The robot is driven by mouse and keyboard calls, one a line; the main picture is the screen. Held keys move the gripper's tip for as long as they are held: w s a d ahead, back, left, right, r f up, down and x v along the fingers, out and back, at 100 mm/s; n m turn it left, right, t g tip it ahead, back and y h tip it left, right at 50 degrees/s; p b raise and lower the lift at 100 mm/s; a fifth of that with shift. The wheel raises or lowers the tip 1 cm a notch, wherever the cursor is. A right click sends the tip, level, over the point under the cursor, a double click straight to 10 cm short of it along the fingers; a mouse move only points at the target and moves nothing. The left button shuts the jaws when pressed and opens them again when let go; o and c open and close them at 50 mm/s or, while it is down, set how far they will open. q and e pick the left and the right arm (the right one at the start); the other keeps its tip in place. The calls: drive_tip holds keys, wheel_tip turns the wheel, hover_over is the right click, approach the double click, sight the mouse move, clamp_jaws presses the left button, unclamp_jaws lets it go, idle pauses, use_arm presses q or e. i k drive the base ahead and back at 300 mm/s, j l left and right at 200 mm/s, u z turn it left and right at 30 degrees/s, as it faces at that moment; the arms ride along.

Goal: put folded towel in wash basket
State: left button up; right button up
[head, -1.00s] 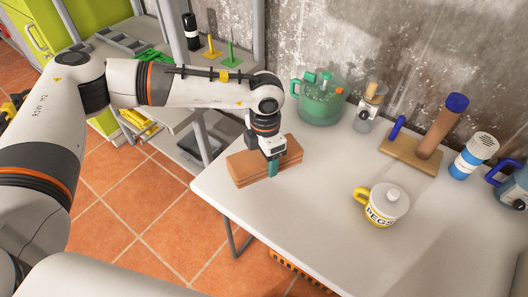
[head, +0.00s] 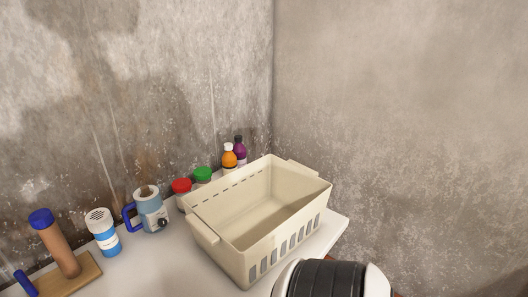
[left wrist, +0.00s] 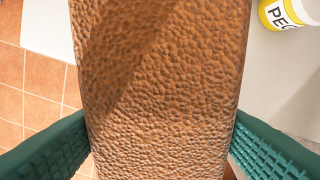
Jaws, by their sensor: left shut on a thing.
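The folded towel (left wrist: 160,80), brown and pebbly in texture, fills the middle of the left wrist view. My left gripper (left wrist: 160,150) is shut on it, with a green ribbed finger at each side. Neither this gripper nor the towel shows in the head view. The wash basket (head: 218,240) is a cream, open-topped basket with slotted sides and a handle at each end. It stands on the table in the head view, and its visible inside is empty. My right gripper is not in view.
Behind the basket stand a red-lidded jar (head: 181,188), a green-lidded jar (head: 203,175), an orange bottle (head: 229,157) and a purple bottle (head: 240,150). Left of it are a blue-handled jug (head: 150,210), a blue-and-white canister (head: 104,235) and a wooden stand (head: 75,275). The yellow-and-white PEGS mug (left wrist: 288,14) is near the towel.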

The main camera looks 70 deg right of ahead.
sight(274, 224)
drive_tip(key=k+l+z, duration=0.15)
drive_tip(key=l, duration=0.3)
drive_tip(key=k+l+z, duration=0.15)
drive_tip(key=l, duration=0.3)
drive_tip(key=k+l+z, duration=0.15)
drive_tip(key=l, duration=0.3)
drive_tip(key=k+l+z, duration=0.15)
drive_tip(key=l, duration=0.35)
drive_tip(key=l+z, duration=0.2)
drive_tip(key=l, duration=0.25)
